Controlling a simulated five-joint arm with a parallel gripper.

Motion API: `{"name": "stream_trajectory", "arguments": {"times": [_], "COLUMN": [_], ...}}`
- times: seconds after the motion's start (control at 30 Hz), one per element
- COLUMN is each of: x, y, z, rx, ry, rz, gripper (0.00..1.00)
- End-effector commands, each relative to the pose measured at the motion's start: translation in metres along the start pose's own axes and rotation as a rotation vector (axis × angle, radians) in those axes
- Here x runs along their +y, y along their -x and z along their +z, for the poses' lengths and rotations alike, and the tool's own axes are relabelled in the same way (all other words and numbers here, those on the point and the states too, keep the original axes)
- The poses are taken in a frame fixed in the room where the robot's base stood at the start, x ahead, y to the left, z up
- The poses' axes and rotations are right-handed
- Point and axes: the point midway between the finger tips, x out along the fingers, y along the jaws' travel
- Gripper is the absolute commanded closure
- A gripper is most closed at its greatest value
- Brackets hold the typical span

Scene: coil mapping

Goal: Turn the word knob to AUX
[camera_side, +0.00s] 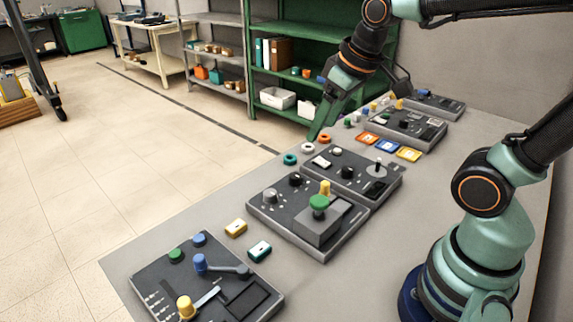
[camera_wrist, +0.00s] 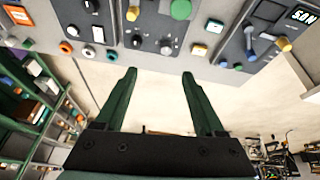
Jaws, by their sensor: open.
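Several dark control panels with knobs lie along the grey bench; their word labels are too small to read, so I cannot tell which knob is the word knob. The middle panel (camera_side: 335,240) carries a silver knob (camera_side: 270,196), a black knob (camera_side: 296,179), a yellow knob (camera_side: 325,187) and a green mushroom knob (camera_side: 319,203). The panel behind it has another black knob (camera_side: 347,172). My gripper (camera_side: 318,134) hangs near the bench's far edge, beside the panels. In the wrist view, its two fingers (camera_wrist: 159,74) are apart with nothing between them. A black knob (camera_wrist: 137,41) shows beyond them.
The nearest panel (camera_side: 160,268) holds a blue lever (camera_side: 222,265) and a yellow handle (camera_side: 186,307). Loose blocks, yellow (camera_side: 236,228) and teal (camera_side: 260,250), lie between panels. Orange (camera_side: 366,139) and blue (camera_side: 388,146) tiles lie farther back. Green shelves (camera_side: 325,55) stand behind the bench.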

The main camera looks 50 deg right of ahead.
Motion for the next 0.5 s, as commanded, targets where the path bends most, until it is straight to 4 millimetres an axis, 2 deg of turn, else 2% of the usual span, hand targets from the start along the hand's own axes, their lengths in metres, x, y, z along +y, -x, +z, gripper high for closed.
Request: {"name": "stream_trajectory", "arguments": {"times": [0.27,0.5], "x": [0.029,0.056], "y": [-0.037,-0.088], "z": [-0.043,-0.067], "rx": [-0.161,-0.285], "ry": [0.163,0.301], "rz": [-0.02,-0.07], "gripper": [0.29,0.29]}}
